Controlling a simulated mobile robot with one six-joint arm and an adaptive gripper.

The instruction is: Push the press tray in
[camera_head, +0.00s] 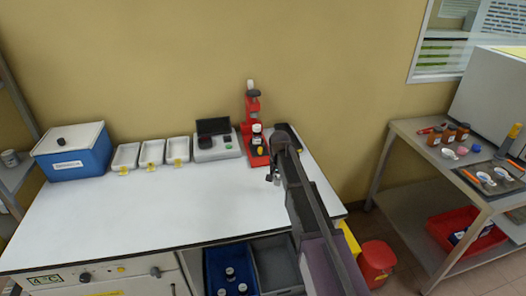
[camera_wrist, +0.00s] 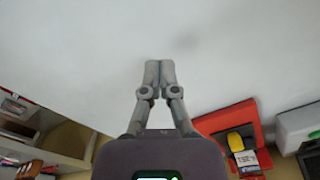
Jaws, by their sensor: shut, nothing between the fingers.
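The red press (camera_head: 252,106) stands at the back of the white bench, right of the middle. A small bottle with a white cap (camera_head: 257,128) and a yellow part (camera_head: 261,150) show at its low front. The press tray cannot be clearly told apart from the red base. The wrist view shows part of the red base (camera_wrist: 215,122) at lower right, with a yellow part and a white label on it. My gripper (camera_wrist: 159,66) is shut and empty, over the white surface and apart from the press. In the head view my gripper (camera_head: 272,177) is in front and right of the press.
A grey device with a dark screen (camera_head: 213,127) stands left of the press. White trays (camera_head: 152,151) and a blue box (camera_head: 72,154) are farther left. The bench front (camera_head: 150,215) is clear. A side table (camera_head: 400,125) stands at right.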

